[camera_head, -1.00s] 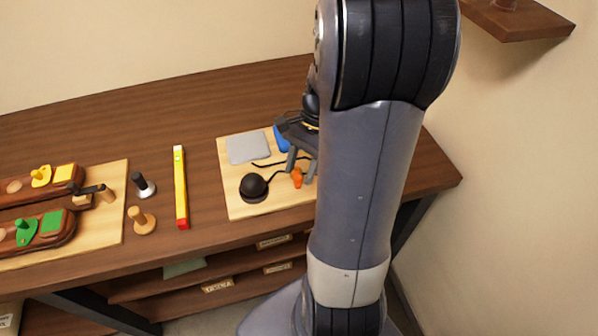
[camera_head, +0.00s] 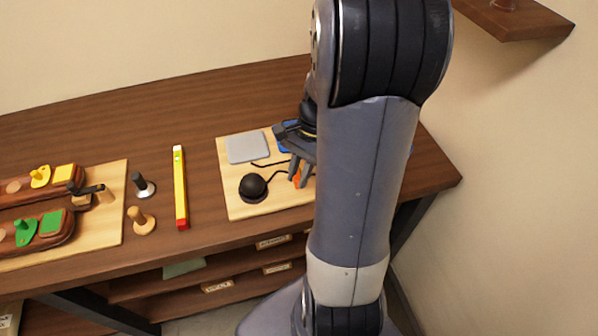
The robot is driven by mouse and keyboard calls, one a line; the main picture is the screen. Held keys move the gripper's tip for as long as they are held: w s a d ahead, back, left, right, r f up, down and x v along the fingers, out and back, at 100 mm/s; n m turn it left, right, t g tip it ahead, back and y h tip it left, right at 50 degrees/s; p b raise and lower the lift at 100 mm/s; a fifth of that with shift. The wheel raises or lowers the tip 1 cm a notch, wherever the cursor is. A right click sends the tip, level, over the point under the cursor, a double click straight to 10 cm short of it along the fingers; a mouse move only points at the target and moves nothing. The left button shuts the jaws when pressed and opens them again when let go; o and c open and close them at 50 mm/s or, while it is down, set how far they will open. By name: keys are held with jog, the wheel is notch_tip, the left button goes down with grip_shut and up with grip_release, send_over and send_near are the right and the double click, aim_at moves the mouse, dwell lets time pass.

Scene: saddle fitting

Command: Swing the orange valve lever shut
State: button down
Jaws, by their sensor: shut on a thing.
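The orange valve lever (camera_head: 297,181) shows as a small orange patch on the pale wooden board (camera_head: 236,203), right of a black dome (camera_head: 253,186). My gripper (camera_head: 298,178) points down at it, and its fingers are shut on the lever, covering much of it. My arm hides the right part of the board and whatever the lever is mounted on. The lever's exact angle cannot be told.
A grey plate (camera_head: 247,147) and a partly hidden blue part (camera_head: 283,148) lie at the back of the board. Another board (camera_head: 112,200) at far left carries brown blocks with yellow and green parts.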

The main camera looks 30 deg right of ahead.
jog(key=shift+s+d+r+n+g+p, duration=0.15)
jog(key=shift+d+n+g+p, duration=0.15)
jog(key=shift+n+p, duration=0.3)
jog(key=shift+d+n, duration=0.1)
jog(key=shift+n, duration=0.4)
jog(key=c, duration=1.3)
grip_release()
jog(key=v, duration=1)
jog(key=shift+w+r, duration=0.2)
jog(key=shift+r, duration=0.05)
